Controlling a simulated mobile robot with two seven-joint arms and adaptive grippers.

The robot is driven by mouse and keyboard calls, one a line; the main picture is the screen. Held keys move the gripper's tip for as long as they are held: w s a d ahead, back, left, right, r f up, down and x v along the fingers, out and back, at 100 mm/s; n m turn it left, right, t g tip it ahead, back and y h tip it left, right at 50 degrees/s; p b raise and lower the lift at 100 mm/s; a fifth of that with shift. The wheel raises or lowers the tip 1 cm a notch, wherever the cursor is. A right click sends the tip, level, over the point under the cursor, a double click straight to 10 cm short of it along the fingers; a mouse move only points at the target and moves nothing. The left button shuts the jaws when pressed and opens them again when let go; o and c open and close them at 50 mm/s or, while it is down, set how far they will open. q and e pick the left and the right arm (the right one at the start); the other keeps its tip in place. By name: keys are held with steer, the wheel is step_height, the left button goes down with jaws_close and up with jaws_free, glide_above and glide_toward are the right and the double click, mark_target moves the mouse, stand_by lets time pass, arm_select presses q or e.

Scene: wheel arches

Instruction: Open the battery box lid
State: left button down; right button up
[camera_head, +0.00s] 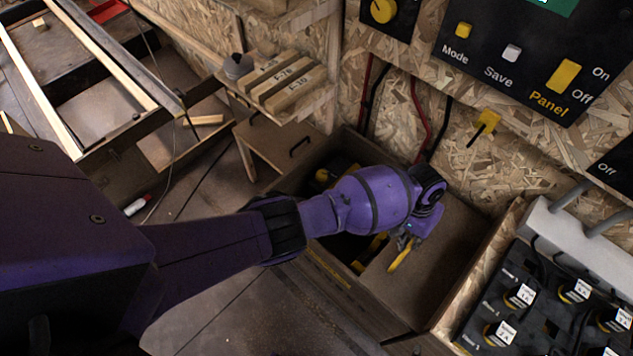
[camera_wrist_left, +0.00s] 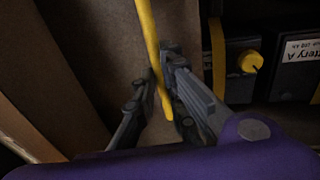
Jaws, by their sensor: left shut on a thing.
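The battery box (camera_head: 335,277) is a brown wooden box in the middle of the head view. Its brown lid panel (camera_head: 443,252) covers the right part, while the left part is uncovered. My left gripper (camera_head: 406,243) is shut on the lid's yellow handle (camera_head: 400,256). In the left wrist view, the fingers (camera_wrist_left: 163,92) close around the yellow handle (camera_wrist_left: 148,40) beside the brown panel (camera_wrist_left: 98,50). A dark battery (camera_wrist_left: 290,62) marked "Battery A" with a yellow knob shows to the right. My wrist hides part of the opening. My right gripper is not in view.
A wooden panel with a black handle (camera_head: 299,146) stands left of the box, below a shelf with wooden blocks (camera_head: 288,82). A black socket panel (camera_head: 530,310) is close on the right. Switch panels (camera_head: 520,50) and cables (camera_head: 418,112) are on the wall behind.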

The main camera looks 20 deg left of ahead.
arm_select(q)
glide_above(429, 265)
steer(key=shift+w+a+r, duration=0.1)
steer(key=shift+a+r, duration=0.05)
steer(key=shift+a, duration=0.05)
steer(key=shift+d, duration=0.2)
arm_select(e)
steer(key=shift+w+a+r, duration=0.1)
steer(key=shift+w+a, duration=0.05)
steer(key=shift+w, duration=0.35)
arm_select(q)
steer(key=c, duration=1.9)
jaws_free()
steer(key=shift+o, duration=0.2)
step_height(429, 265, up, 12)
steer(key=a, duration=0.2)
steer(key=shift+w, duration=0.3)
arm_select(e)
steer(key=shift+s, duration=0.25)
arm_select(q)
steer(key=shift+s+a+f, duration=0.1)
steer(key=shift+f, duration=0.1)
